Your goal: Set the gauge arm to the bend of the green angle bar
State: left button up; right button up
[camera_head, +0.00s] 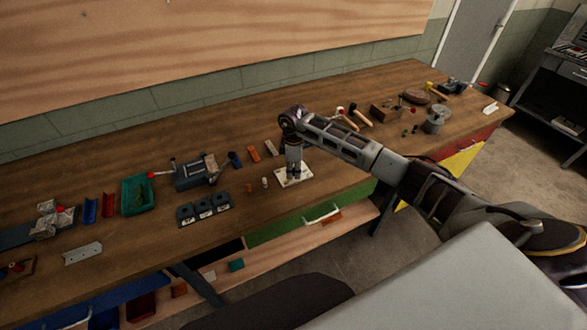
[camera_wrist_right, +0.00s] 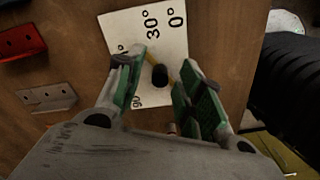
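The gauge is a white plate (camera_head: 304,175) lying flat near the front edge of the bench. In the right wrist view the plate (camera_wrist_right: 120,28) shows 0°, 30° and 90° marks. It has a dark round knob (camera_wrist_right: 160,75) and a thin yellowish strip beside it, probably the gauge arm, mostly hidden. My right gripper (camera_head: 293,174) points down over the plate. In the wrist view its green-padded fingers (camera_wrist_right: 160,66) are apart, one on each side of the knob, with a gap visible. I cannot make out a green angle bar. My left gripper is not in view.
A red bar (camera_wrist_right: 22,42) and a grey holed bar (camera_wrist_right: 47,98) lie left of the plate in the wrist view. A grey cylindrical object (camera_head: 437,121) stands at right.

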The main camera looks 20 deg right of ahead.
jog(key=shift+r, duration=0.15)
notch_tip(320, 180, up, 12)
dwell(0.7)
jog(key=shift+f, duration=0.2)
